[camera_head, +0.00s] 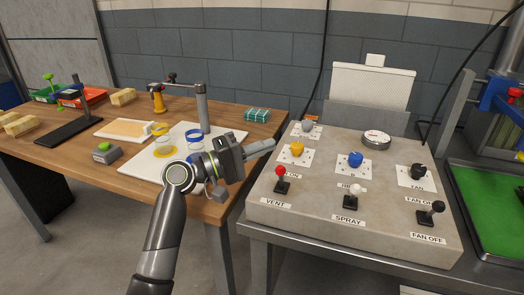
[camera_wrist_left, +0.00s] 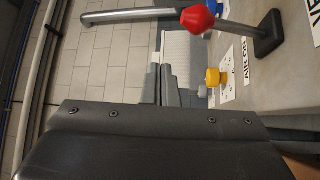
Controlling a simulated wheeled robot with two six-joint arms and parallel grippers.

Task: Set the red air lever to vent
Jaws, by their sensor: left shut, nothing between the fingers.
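The red air lever (camera_head: 280,172) stands at the left front of the grey control panel (camera_head: 350,222). It has a red ball on a dark shaft and base, with a VENT label in front and a partly hidden label ending in ON behind. Its exact tilt is hard to tell. In the left wrist view the red ball (camera_wrist_left: 197,19) is at the top, its shaft running right to the base. My left gripper (camera_head: 270,146) is shut and empty, beyond and left of the lever, near the panel's left edge and apart from the ball. Its fingers show in the left wrist view (camera_wrist_left: 160,84).
A yellow knob (camera_head: 297,149) and grey knob (camera_head: 307,126) sit behind the lever. A blue knob (camera_head: 356,159), white SPRAY lever (camera_head: 356,190) and black fan lever (camera_head: 435,209) are to the right. A wooden table (camera_head: 60,155) with tools is left, across a gap.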

